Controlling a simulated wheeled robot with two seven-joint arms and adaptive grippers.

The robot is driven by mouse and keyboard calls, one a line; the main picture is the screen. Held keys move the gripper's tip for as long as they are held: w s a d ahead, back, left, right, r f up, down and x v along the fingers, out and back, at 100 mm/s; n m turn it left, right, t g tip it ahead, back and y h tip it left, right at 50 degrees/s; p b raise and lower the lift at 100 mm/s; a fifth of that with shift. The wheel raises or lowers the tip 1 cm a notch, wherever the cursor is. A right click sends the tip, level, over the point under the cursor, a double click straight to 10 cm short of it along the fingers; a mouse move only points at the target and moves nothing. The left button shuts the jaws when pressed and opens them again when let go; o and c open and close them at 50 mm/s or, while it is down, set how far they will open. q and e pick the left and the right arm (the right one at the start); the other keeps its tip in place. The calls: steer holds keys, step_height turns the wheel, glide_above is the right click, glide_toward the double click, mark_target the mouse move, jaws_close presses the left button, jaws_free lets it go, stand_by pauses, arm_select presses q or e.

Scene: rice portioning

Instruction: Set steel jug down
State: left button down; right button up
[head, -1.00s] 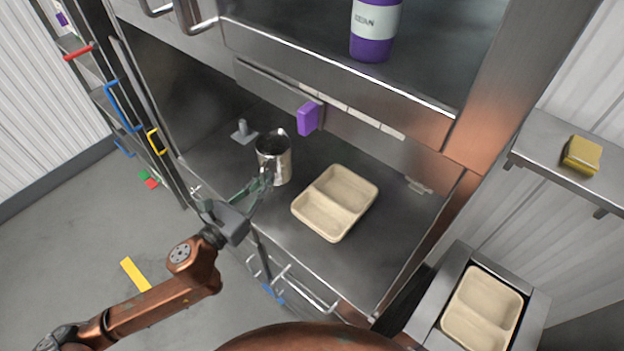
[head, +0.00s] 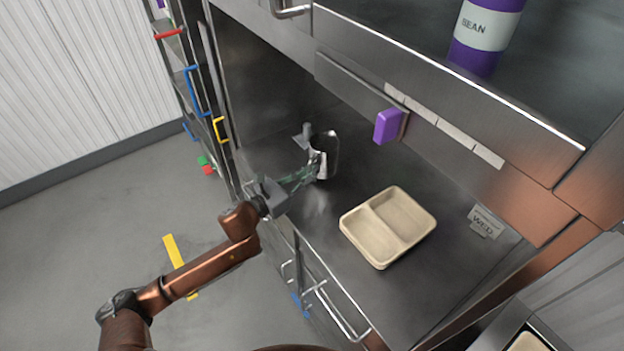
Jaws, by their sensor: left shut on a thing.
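The steel jug (head: 328,152) is at the left of the steel counter, below the upper shelf, in the head view. It looks tilted, and its mouth shows dark. My left gripper (head: 307,174) reaches in from the left and is shut on the jug's near left side. The fingers hide part of the jug. I cannot tell whether its base touches the counter (head: 330,240). My right gripper is not in view.
A two-compartment beige tray (head: 388,227) sits on the counter right of the jug. A purple block (head: 388,126) is on the rail above. A purple bean container (head: 484,35) stands on the upper shelf. Another tray (head: 526,343) shows at the bottom right.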

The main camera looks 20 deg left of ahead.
arm_select(q)
steer(key=shift+f+b, duration=0.3)
steer(key=shift+f, duration=1.2)
steer(key=shift+f, duration=0.2)
steer(key=c, duration=2)
jaws_free()
steer(key=shift+r, duration=0.2)
steer(key=p+v, duration=0.1)
steer(key=v, duration=1.1)
